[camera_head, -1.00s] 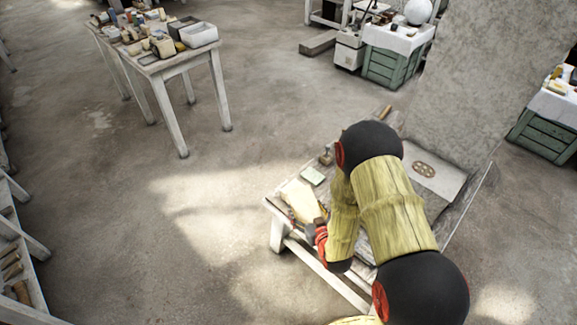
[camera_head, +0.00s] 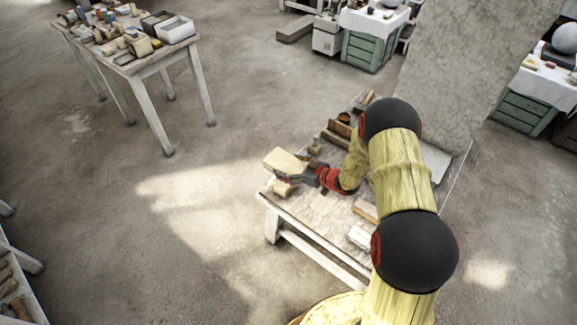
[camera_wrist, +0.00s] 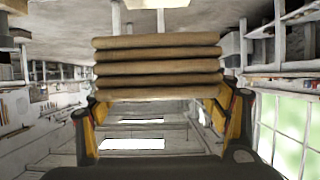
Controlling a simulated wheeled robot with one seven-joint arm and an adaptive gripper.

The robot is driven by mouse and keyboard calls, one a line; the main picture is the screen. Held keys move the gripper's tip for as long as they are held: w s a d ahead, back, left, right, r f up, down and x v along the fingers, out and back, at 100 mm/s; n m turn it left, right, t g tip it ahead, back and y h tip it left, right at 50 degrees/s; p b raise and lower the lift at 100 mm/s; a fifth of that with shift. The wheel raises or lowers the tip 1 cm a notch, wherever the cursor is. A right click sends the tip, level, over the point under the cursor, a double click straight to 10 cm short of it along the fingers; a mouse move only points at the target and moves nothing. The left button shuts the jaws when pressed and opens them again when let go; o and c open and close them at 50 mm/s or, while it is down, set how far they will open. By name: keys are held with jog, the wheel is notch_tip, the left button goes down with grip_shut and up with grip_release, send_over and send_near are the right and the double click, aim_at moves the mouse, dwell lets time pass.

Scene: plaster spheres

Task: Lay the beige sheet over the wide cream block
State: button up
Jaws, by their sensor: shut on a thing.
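The beige sheet (camera_head: 286,161) is a pale, flat, folded-looking piece above the far left corner of the low bench. My gripper (camera_head: 308,176) is shut on it from the right. In the wrist view, the sheet (camera_wrist: 157,67) shows as a stack of several brownish folded layers between the finger pads of my gripper (camera_wrist: 158,105). A small cream-tan block (camera_head: 283,188) sits on the bench just below the sheet, partly covered by it. I cannot tell whether they touch, or whether this is the wide cream block.
The worn bench (camera_head: 318,208) carries a brown wooden tray (camera_head: 338,133), a tan piece (camera_head: 365,210) and a white item (camera_head: 360,237). My arm hides much of its right side. A cluttered table (camera_head: 150,62) stands at the upper left, with open floor between.

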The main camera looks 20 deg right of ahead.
jog(key=shift+s+d, duration=0.1)
jog(key=shift+f+b, duration=1.75)
jog(key=shift+f, duration=1.05)
jog(key=shift+f+b, duration=0.3)
jog(key=shift+f, duration=0.35)
jog(key=o, duration=1.4)
jog(key=shift+o, duration=0.3)
jog(key=shift+s, duration=0.1)
jog(key=shift+r+p, duration=1.5)
jog(key=shift+r, duration=0.55)
